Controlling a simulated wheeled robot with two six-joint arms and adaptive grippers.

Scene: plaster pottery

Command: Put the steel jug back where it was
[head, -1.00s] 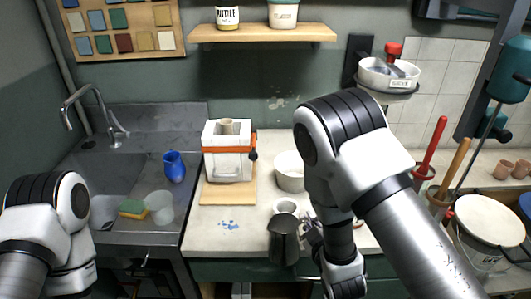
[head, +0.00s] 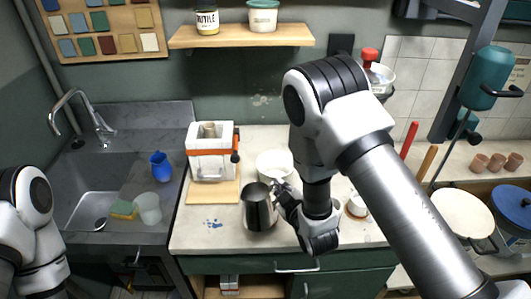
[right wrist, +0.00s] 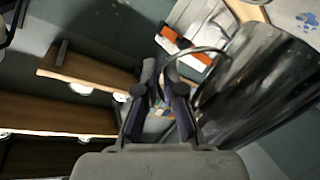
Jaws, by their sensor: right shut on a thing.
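The steel jug (head: 259,208) is dark, shiny metal and stands about upright over the front part of the pale worktop. I cannot tell whether its base touches the worktop. My right gripper (head: 284,192) is at the jug's right side, shut on its handle. In the right wrist view, the fingers (right wrist: 162,80) close around the thin handle, and the jug's body (right wrist: 262,85) fills the right side. My left arm shows at the lower left of the head view, but its gripper is out of the picture.
A white bowl (head: 274,166) stands close behind the jug. A white plaster mould with an orange strap (head: 211,152) stands on a board to the left. A white cup (head: 357,205) is right of my arm. Blue spots (head: 212,223) mark clear worktop left of the jug.

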